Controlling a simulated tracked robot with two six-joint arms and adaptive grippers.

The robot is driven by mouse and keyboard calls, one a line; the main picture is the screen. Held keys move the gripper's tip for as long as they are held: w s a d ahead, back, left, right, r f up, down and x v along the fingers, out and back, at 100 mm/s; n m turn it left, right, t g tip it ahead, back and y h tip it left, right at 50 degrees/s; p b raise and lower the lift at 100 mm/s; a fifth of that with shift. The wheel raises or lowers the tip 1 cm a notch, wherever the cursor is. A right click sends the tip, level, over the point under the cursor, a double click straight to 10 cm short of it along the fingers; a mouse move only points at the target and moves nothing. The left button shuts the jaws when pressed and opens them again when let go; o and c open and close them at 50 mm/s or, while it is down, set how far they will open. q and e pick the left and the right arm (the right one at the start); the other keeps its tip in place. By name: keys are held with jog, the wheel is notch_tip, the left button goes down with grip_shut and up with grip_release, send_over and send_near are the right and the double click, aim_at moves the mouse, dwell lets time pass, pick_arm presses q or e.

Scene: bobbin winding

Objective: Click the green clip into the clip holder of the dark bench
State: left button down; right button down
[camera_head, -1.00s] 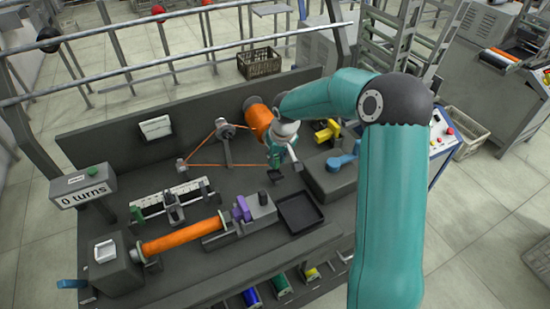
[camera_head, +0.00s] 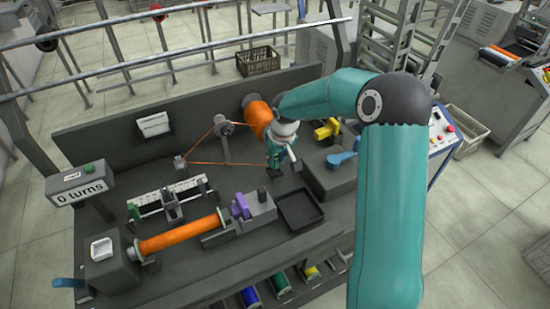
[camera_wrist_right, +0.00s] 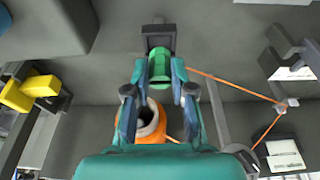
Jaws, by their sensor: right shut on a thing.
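The green clip (camera_wrist_right: 160,66) shows in the right wrist view, held between the fingertips of my right gripper (camera_wrist_right: 158,82). Just beyond the clip is a small dark block (camera_wrist_right: 158,36), which looks like the clip holder. The clip's far end meets or overlaps this block; I cannot tell whether it is seated. In the head view my right gripper (camera_head: 280,166) points down close over the dark bench (camera_head: 226,180), and the clip is not clearly visible there. My left gripper is not in view.
An orange spool (camera_head: 257,122) with a strand of orange thread stands right behind the gripper. A grey block with a blue lever (camera_head: 343,158), a yellow part (camera_head: 327,130) and a black tray (camera_head: 300,212) are nearby. An orange bobbin (camera_head: 180,236) lies at the front left.

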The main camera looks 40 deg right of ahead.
jog(key=shift+s+b+x, duration=0.15)
jog(key=shift+b+x, duration=0.45)
jog(key=shift+x, duration=0.05)
jog(key=shift+s+b+x, duration=0.15)
jog(key=shift+b+x, duration=0.45)
jog(key=shift+x, duration=0.05)
jog(key=shift+a, duration=0.1)
jog(key=c, duration=0.9)
grip_release()
jog(key=shift+r, duration=0.1)
